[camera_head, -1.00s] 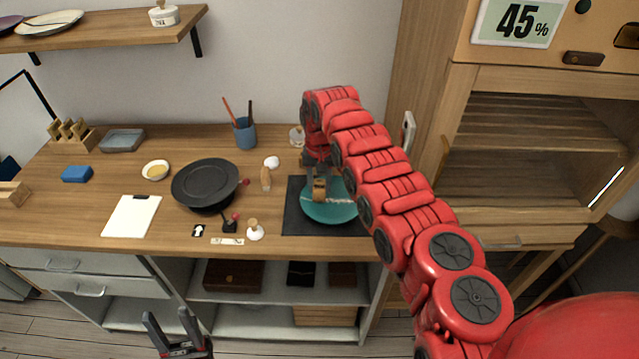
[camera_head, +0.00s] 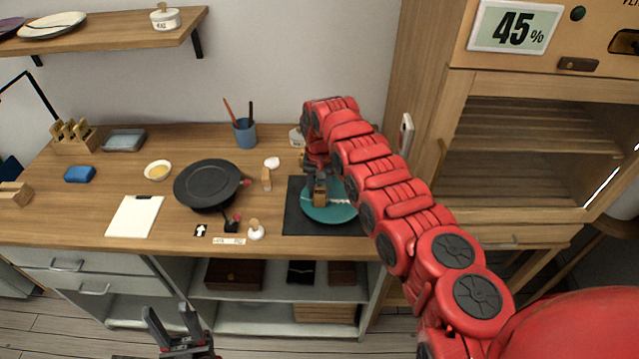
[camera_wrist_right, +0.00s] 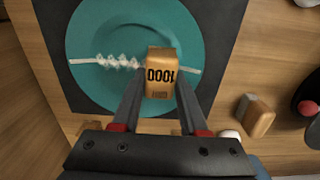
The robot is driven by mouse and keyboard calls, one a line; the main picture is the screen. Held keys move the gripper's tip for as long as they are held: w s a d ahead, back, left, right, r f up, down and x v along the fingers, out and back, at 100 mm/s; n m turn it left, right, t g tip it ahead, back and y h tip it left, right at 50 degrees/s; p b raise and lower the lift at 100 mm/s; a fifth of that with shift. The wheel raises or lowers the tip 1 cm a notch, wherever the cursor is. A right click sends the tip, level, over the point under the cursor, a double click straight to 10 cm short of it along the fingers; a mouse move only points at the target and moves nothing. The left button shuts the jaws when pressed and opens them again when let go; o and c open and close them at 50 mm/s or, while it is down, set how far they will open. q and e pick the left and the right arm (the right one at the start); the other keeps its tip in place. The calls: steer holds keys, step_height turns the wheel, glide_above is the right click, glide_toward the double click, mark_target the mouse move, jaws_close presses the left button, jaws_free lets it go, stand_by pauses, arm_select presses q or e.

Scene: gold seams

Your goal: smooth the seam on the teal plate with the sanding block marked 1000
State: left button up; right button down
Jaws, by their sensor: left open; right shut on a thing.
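The teal plate (camera_head: 330,212) lies on a dark mat (camera_head: 295,221) at the right of the bench. In the right wrist view the plate (camera_wrist_right: 95,30) shows a pale seam (camera_wrist_right: 118,62) across it, with a rough, bumpy stretch left of the block and a smoother, thin stretch at the right. My right gripper (camera_head: 320,188) is shut on the sanding block marked 1000 (camera_wrist_right: 160,72), over the seam; I cannot tell whether the block touches the plate. My left gripper (camera_head: 170,322) is open and empty, low in front of the bench.
Another small tan block (camera_wrist_right: 256,115) lies beside the mat. A black pan-like dish (camera_head: 207,184), a white board (camera_head: 134,216), a blue cup with sticks (camera_head: 244,132) and a small yellow-filled bowl (camera_head: 157,170) stand on the bench. A cabinet (camera_head: 520,150) rises at the right.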

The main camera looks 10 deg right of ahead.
steer(key=shift+s+r+p, duration=0.15)
steer(key=shift+r+p, duration=0.05)
steer(key=shift+p, duration=0.4)
steer(key=shift+s+a+f, duration=0.1)
steer(key=shift+s+a, duration=0.05)
steer(key=shift+w+f+b, duration=0.3)
steer(key=shift+b, duration=0.6)
steer(key=b, duration=0.2)
steer(key=shift+w+d+b, duration=0.2)
steer(key=shift+w+b, duration=0.05)
steer(key=shift+b, duration=0.05)
steer(key=shift+w+r+b, duration=0.1)
steer(key=shift+w+b, duration=0.05)
steer(key=shift+b, duration=0.25)
steer(key=shift+s+r+p, duration=0.2)
steer(key=shift+s+p, duration=0.05)
steer(key=shift+p, duration=0.55)
steer(key=shift+s+p, duration=0.25)
steer(key=shift+p, duration=0.75)
steer(key=shift+s+a+f+p, duration=0.15)
steer(key=shift+a+p, duration=0.05)
steer(key=shift+p, duration=0.1)
